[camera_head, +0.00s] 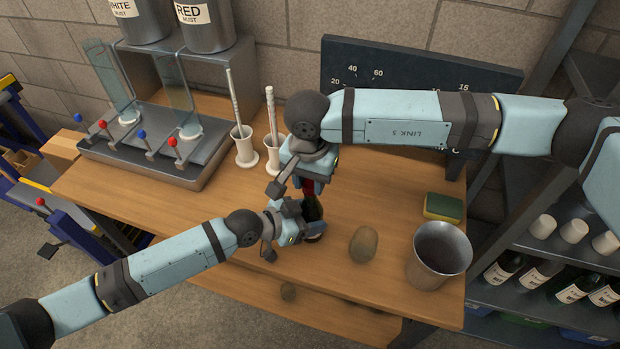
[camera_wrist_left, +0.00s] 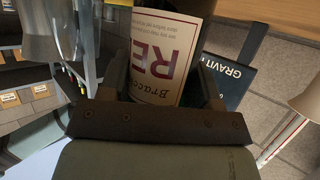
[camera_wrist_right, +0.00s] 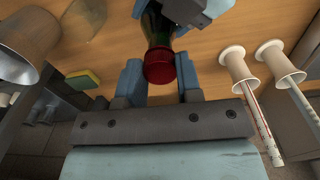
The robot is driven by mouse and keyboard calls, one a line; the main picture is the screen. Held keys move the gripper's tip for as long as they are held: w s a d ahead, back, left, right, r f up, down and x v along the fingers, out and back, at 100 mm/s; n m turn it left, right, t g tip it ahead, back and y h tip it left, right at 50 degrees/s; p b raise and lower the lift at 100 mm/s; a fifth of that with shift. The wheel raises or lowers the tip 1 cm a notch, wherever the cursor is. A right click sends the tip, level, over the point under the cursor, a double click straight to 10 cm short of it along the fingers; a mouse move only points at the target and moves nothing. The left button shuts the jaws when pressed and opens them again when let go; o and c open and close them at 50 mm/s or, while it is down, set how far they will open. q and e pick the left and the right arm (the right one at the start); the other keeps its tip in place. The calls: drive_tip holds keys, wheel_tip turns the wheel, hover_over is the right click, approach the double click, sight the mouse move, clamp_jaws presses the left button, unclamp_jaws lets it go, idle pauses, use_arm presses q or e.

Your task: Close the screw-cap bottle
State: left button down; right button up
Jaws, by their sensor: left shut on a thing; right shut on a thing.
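A dark green bottle (camera_head: 313,211) stands above the front part of the wooden table. My left gripper (camera_head: 292,222) is shut around its body. In the left wrist view its cream label (camera_wrist_left: 165,55) with red letters fills the space between the fingers. A red screw cap (camera_wrist_right: 160,66) sits at the end of the bottle's neck, in line with it; the thread is hidden. My right gripper (camera_wrist_right: 160,82) is shut on the cap from above, a finger on each side. In the head view the right gripper (camera_head: 308,183) covers most of the cap.
A metal bucket (camera_head: 440,262), a yellow-green sponge (camera_head: 442,208) and a brown rounded object (camera_head: 363,245) are right of the bottle. Two white stands (camera_head: 245,152) with tall tubes are behind. A metal filler (camera_head: 160,160) with levers occupies the left. The table's front edge is close.

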drive_tip(key=m, duration=0.5)
drive_tip(key=shift+m, duration=0.4)
drive_tip(key=m, duration=0.8)
drive_tip(key=shift+m, duration=0.4)
drive_tip(key=m, duration=0.6)
drive_tip(key=shift+m, duration=0.3)
drive_tip(key=o, duration=1)
drive_tip(key=shift+a+r, duration=0.1)
drive_tip(key=shift+r, duration=2.1)
